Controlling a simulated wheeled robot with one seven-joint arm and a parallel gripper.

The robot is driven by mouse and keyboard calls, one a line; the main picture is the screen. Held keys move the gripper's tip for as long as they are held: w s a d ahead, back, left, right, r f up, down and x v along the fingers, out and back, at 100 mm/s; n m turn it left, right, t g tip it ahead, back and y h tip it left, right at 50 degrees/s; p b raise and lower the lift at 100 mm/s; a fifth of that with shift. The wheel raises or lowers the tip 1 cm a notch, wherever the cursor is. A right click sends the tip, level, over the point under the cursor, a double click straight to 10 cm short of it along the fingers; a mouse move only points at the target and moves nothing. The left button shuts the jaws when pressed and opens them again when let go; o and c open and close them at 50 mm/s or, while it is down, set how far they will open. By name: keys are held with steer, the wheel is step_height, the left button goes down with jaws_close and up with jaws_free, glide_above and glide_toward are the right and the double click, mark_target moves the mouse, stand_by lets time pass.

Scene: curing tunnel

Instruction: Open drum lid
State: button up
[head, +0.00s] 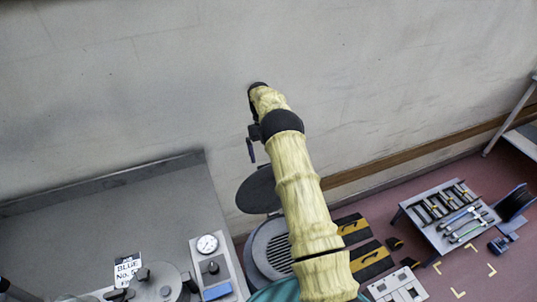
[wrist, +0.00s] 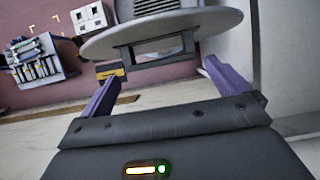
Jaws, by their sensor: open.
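The drum lid is a flat dark grey disc (head: 258,190) near the wall in the head view, partly behind my arm. In the wrist view the lid (wrist: 205,22) fills the upper middle, with a bracket-like handle (wrist: 124,58) on its near face. My gripper (head: 250,150) is just above the lid in the head view. In the wrist view my gripper (wrist: 160,70) is open, its two purple fingers spread wide to either side of the handle, with nothing held. Whether the fingertips touch the lid cannot be told.
A round ribbed grey thing (head: 268,246) is below the lid, partly hidden by my arm. A grey bench (head: 100,215) with a gauge (head: 207,243) stands at left. A tool table (head: 445,215) and yellow-black floor plates (head: 370,260) are at right. The wall is close behind.

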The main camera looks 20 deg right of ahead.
step_height(320, 180, up, 4)
steer(key=shift+r+p, duration=0.2)
steer(key=shift+p, duration=0.95)
steer(key=shift+c, duration=0.2)
steer(key=c, duration=0.4)
steer(key=shift+a+r, duration=0.1)
steer(key=shift+r, duration=0.35)
steer(key=c, duration=0.7)
steer(key=r, duration=0.1)
steer(key=s+r, duration=0.1)
steer(key=a+r+t, duration=0.1)
steer(key=shift+s+r, duration=0.1)
steer(key=shift+s, duration=0.25)
jaws_close()
steer(key=s+a+r+t, duration=0.2)
steer(key=s, duration=0.7)
steer(key=s+a+r+t, duration=0.2)
steer(key=s+r, duration=0.1)
steer(key=s, duration=0.7)
steer(key=s+a+r+t, duration=0.2)
steer(key=s+r, duration=0.1)
steer(key=s, duration=0.7)
steer(key=shift+r+m, duration=0.15)
steer(key=shift+m, duration=0.25)
